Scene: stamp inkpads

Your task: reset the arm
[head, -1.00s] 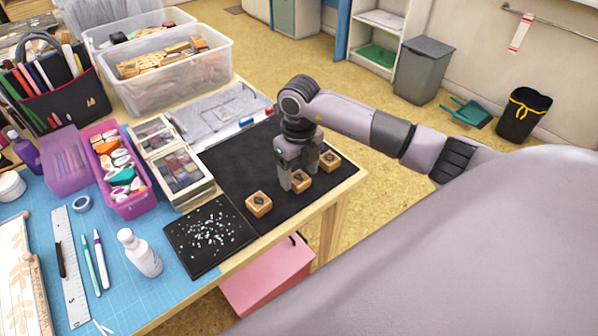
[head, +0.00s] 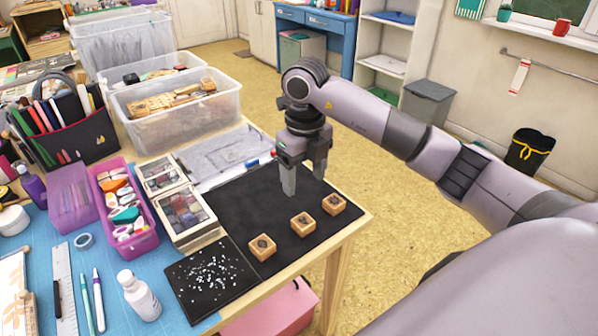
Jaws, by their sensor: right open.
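My right arm comes in from the right in the head view. My right gripper (head: 303,181) is open and empty, pointing down above the black mat (head: 235,195). Three small wooden stamp blocks with dark marks stand near the mat's front edge: a left block (head: 262,247), a middle block (head: 303,224) and a right block (head: 334,204). The gripper's fingers are behind the blocks in the picture and apart from them. My left gripper is not in view.
Inkpad boxes with clear lids (head: 186,213) stand left of the mat. A dark speckled board (head: 212,282) lies in front. A white bottle (head: 139,296), a purple basket (head: 146,239) and clear bins (head: 176,112) crowd the left. Open floor (head: 410,250) lies right of the table.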

